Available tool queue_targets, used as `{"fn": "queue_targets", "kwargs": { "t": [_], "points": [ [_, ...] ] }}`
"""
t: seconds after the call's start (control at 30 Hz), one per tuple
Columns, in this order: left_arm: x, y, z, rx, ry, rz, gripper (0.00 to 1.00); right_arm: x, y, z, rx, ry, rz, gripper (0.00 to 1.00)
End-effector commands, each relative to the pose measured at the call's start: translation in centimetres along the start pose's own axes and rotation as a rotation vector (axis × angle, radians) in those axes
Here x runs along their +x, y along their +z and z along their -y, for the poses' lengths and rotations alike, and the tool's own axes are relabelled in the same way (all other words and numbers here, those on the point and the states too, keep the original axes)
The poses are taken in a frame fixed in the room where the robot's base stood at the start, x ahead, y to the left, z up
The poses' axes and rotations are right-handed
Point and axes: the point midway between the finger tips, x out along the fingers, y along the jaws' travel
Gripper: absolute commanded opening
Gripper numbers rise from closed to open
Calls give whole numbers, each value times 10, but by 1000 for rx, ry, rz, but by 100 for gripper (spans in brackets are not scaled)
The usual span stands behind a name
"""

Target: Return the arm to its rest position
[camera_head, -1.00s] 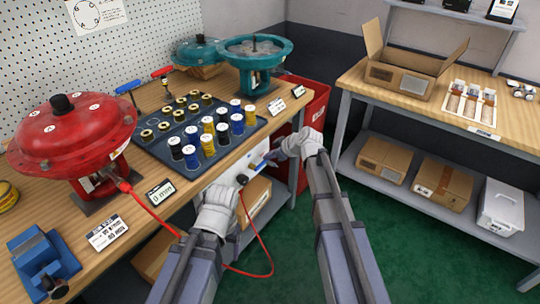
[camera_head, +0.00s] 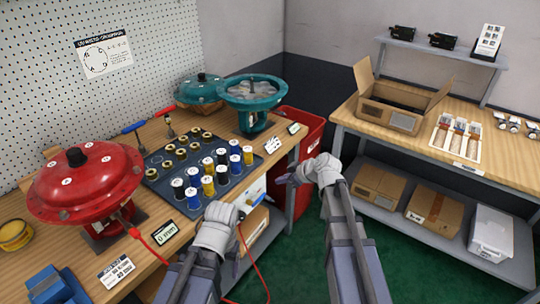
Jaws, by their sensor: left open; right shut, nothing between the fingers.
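My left gripper (camera_head: 245,211) is open, low in front of the workbench's front edge. Its fingers are small and partly hidden by the pale grey wrist. My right gripper (camera_head: 285,179) is shut and empty, beside the bench's right end and in front of the red bin. Both arms reach in from the bottom of the picture. A red cable (camera_head: 147,244) runs from the red valve actuator (camera_head: 85,182) over the bench edge, and a stretch hangs beside the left gripper. A small blue item (camera_head: 260,200) shows just right of the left gripper; I cannot tell whether it is touched.
The workbench (camera_head: 187,228) holds a dark tray (camera_head: 160,190) of spools, a teal valve housing (camera_head: 252,92) and a blue vise (camera_head: 50,288). A red bin (camera_head: 308,128) stands at its right end. A second bench (camera_head: 420,145) with boxes stands right. Green floor lies between.

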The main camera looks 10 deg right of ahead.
Motion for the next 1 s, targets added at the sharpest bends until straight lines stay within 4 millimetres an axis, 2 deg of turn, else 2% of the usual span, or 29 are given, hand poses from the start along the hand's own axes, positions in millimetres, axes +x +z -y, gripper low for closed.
{"fn": "queue_targets", "kwargs": {
  "t": [0.1,0.17,0.27,0.4,0.5,0.6,0.7,0.8,1.0],
  "points": [
    [-1,0,0,0,0,0,75,0,-1,4,3,-6,6,0],
    [-6,0,1,0,0,0,75,-1,-3,17,13,-26,30,0],
    [-21,1,2,0,0,0,75,-7,-5,62,62,-86,129,0],
    [-50,3,5,0,0,0,75,-32,5,147,180,-140,391,0],
    [-66,4,6,0,0,0,75,-58,18,192,265,-102,578,0],
    [-78,5,8,0,0,0,75,-85,30,220,336,-23,726,0],
    [-86,5,8,0,0,0,75,-106,39,235,386,61,821,0],
    [-89,5,8,0,0,0,75,-118,44,242,417,121,871,0],
    [-88,5,8,0,0,0,75,-121,46,244,436,152,891,0]
  ]
}}
